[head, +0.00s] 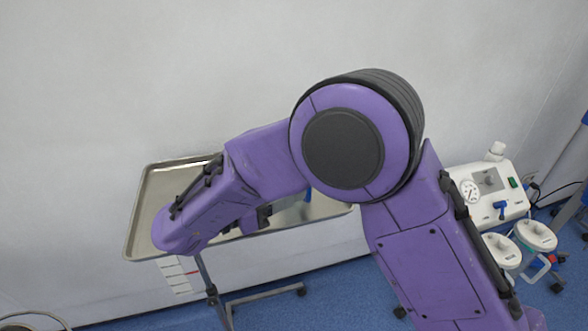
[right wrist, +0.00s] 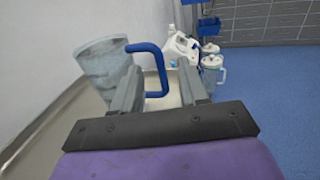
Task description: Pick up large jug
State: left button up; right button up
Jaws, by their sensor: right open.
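The large jug (right wrist: 104,68) is clear and greyish with a blue handle (right wrist: 163,72). In the right wrist view it stands at the left, on the metal tray (right wrist: 62,112). My right gripper (right wrist: 159,67) is open. The handle shows between its two fingers, with the jug's body beyond the left finger; I cannot tell whether they touch. In the head view my purple right arm covers most of the tray (head: 143,215) and hides the jug's body. A small blue patch, perhaps the handle, shows below the arm. My left gripper is not in view.
The tray sits on a wheeled stand (head: 213,291) against a pale wall. A white suction machine (head: 490,192) with a gauge stands at the right, with two lidded canisters (head: 536,235) below it. Blue floor (head: 350,285) is open in front.

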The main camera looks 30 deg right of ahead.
jog(key=f, duration=0.1)
jog(key=d+f, duration=0.1)
jog(key=f, duration=0.1)
jog(key=shift+w+p, duration=0.1)
jog(key=shift+p, duration=0.3)
jog(key=d+p, duration=0.2)
jog(key=d, duration=0.4)
jog(key=shift+d+r, duration=0.1)
jog(key=shift+w+d+f, duration=0.1)
jog(key=shift+d+f, duration=0.1)
jog(key=shift+d, duration=0.1)
grip_shut()
